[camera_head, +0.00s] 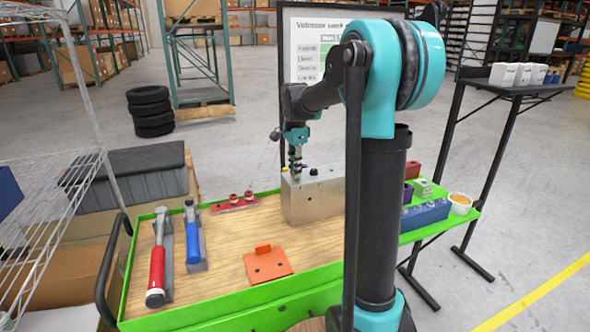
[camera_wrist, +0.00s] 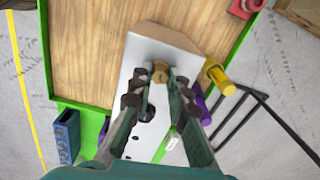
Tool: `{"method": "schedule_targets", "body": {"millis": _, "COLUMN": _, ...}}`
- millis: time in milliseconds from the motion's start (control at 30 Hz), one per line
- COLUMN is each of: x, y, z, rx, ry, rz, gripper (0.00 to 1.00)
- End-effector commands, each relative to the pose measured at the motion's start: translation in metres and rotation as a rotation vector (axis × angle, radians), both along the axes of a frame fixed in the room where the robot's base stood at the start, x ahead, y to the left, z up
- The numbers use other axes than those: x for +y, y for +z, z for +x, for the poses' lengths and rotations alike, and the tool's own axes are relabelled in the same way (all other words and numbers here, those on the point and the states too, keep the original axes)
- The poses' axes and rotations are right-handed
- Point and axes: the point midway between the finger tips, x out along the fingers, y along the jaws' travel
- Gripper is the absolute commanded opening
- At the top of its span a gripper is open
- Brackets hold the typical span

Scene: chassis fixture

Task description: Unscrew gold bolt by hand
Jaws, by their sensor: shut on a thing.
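The gold bolt (camera_wrist: 159,70) stands on top of the metal chassis block and shows between my fingertips in the wrist view. My gripper (camera_wrist: 158,83) is shut on the bolt from above, with one finger on each side. In the head view my gripper (camera_head: 295,172) points down at the left end of the block's top. The grey chassis block (camera_head: 318,201) sits on the wooden top of the green cart; it also shows in the wrist view (camera_wrist: 150,52). In the head view the bolt is hidden by my gripper.
A red-handled tool (camera_head: 157,268) and a blue-handled tool (camera_head: 194,240) lie at the cart's left. An orange plate (camera_head: 266,264) lies in front of the block. A red holder (camera_head: 234,203) is behind, and a blue rack (camera_head: 425,214) is at the right. A yellow-headed part (camera_wrist: 220,80) stands beside the block.

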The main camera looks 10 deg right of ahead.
Motion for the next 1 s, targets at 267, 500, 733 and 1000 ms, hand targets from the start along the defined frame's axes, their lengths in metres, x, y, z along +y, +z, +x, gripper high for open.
{"method": "schedule_targets", "body": {"millis": 267, "x": -0.0001, "y": -0.0014, "z": -0.0019, "rx": 0.004, "ry": 0.360, "rz": 0.000, "gripper": 0.00}}
{"method": "schedule_targets", "body": {"millis": 500, "x": -0.0001, "y": -0.0007, "z": -0.0023, "rx": 0.004, "ry": 0.672, "rz": 0.000, "gripper": 0.00}}
{"method": "schedule_targets", "body": {"millis": 733, "x": -0.0002, "y": 0.0003, "z": -0.0025, "rx": 0.004, "ry": 0.971, "rz": 0.000, "gripper": 0.00}}
{"method": "schedule_targets", "body": {"millis": 1000, "x": -0.0002, "y": 0.0011, "z": -0.0026, "rx": 0.004, "ry": 1.188, "rz": 0.000, "gripper": 0.00}}
